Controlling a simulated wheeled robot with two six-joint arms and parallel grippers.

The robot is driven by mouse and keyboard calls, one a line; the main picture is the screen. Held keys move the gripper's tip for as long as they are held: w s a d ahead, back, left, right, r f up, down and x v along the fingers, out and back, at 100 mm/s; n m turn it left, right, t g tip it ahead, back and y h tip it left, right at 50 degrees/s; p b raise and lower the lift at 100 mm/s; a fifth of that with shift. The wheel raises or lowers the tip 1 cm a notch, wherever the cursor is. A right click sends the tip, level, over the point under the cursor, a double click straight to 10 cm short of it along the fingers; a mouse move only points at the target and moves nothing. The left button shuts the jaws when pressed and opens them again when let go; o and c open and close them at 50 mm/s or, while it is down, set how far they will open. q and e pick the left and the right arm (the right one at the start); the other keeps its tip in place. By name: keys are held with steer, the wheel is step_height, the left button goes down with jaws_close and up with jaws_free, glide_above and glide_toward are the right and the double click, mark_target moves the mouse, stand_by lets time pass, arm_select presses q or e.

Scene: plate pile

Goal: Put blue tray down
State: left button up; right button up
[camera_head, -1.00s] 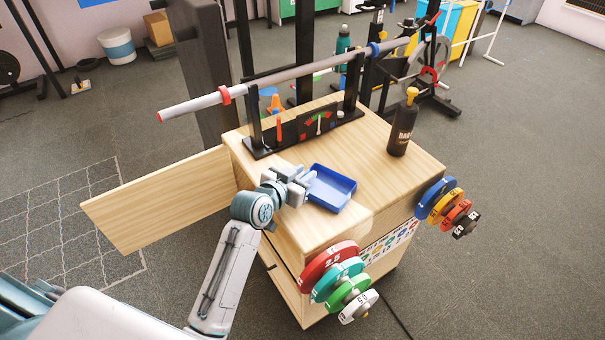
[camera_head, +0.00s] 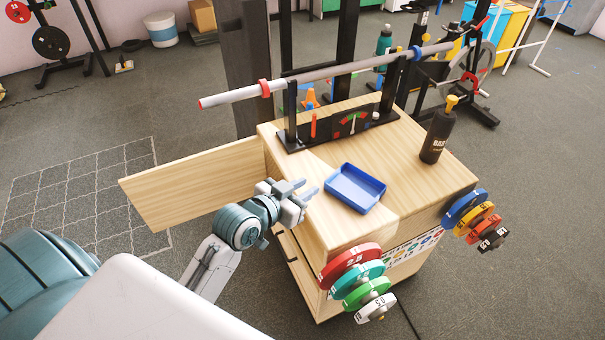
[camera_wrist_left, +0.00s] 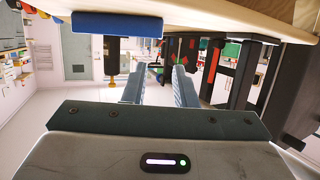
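The blue tray (camera_head: 356,188) rests flat on the wooden cabinet top and looks empty. My left gripper (camera_head: 308,190) is open and empty, just left of the tray and apart from it. In the left wrist view the two fingers (camera_wrist_left: 158,88) stand apart with nothing between them. The tray's blue edge (camera_wrist_left: 118,24) shows there beyond the left fingertip. My right gripper is not in view.
A black bottle (camera_head: 437,132) stands at the right of the cabinet top (camera_head: 400,160). A barbell (camera_head: 330,75) lies on a black rack behind the tray. Coloured weight plates (camera_head: 350,266) hang at the front. A wooden panel (camera_head: 195,183) juts out left.

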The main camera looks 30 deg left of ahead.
arm_select(q)
steer(key=s+f+n+g+y, duration=0.1)
steer(key=s+f+g, duration=0.2)
steer(key=s, duration=0.6)
steer(key=s+f+n+g+y, duration=0.1)
steer(key=s+f+g, duration=0.1)
steer(key=s+f, duration=0.6)
steer(key=shift+s+a+n+g, duration=0.15)
steer(key=shift+s+n+g, duration=0.2)
steer(key=shift+s, duration=0.9)
